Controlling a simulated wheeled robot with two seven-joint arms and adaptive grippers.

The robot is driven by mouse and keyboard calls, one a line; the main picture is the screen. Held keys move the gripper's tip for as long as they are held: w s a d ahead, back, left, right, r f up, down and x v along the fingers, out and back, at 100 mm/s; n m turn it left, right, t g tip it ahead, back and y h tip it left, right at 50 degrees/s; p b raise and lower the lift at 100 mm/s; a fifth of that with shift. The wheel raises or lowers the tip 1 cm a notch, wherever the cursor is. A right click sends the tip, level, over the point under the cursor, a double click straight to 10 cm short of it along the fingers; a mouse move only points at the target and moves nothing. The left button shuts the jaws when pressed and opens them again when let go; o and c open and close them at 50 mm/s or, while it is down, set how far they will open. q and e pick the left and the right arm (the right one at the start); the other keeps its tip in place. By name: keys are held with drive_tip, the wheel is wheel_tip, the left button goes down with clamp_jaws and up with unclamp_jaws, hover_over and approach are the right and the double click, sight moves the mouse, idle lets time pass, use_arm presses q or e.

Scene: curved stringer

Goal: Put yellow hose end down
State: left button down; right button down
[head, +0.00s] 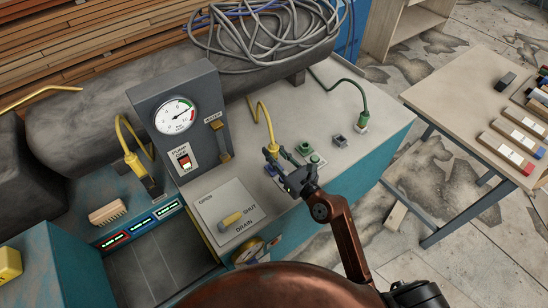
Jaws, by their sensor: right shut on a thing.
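My right gripper (280,162) is shut on the end of the yellow hose (263,112), over the grey bench top near its front edge. The hose rises from the gripper and bends back towards the pump box. The fingers hide most of the hose end, and I cannot tell if it touches the surface below. A blue fitting (270,170) shows partly behind the gripper. My left gripper is out of view.
A grey pump box with a gauge (175,116) stands left of the gripper. A DRAIN/SHUT panel (231,211) lies in front of it. Another yellow hose (126,140) ends farther left. A green hose end (362,121) stands at the right. Grey cable coils (262,35) lie behind.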

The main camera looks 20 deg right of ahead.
drive_tip(key=shift+f+b, duration=0.4)
drive_tip(key=shift+f, duration=1.05)
drive_tip(key=shift+f, duration=0.1)
drive_tip(key=shift+f, duration=0.15)
drive_tip(key=c, duration=1.7)
unclamp_jaws()
drive_tip(key=shift+s+d+r, duration=0.15)
drive_tip(key=shift+s+r, duration=0.05)
drive_tip(key=shift+r, duration=0.05)
drive_tip(key=b+v, duration=0.1)
drive_tip(key=v, duration=0.9)
drive_tip(key=shift+s+d, duration=0.1)
drive_tip(key=shift+s, duration=0.15)
drive_tip(key=shift+s+d, duration=0.15)
drive_tip(key=shift+s, duration=0.35)
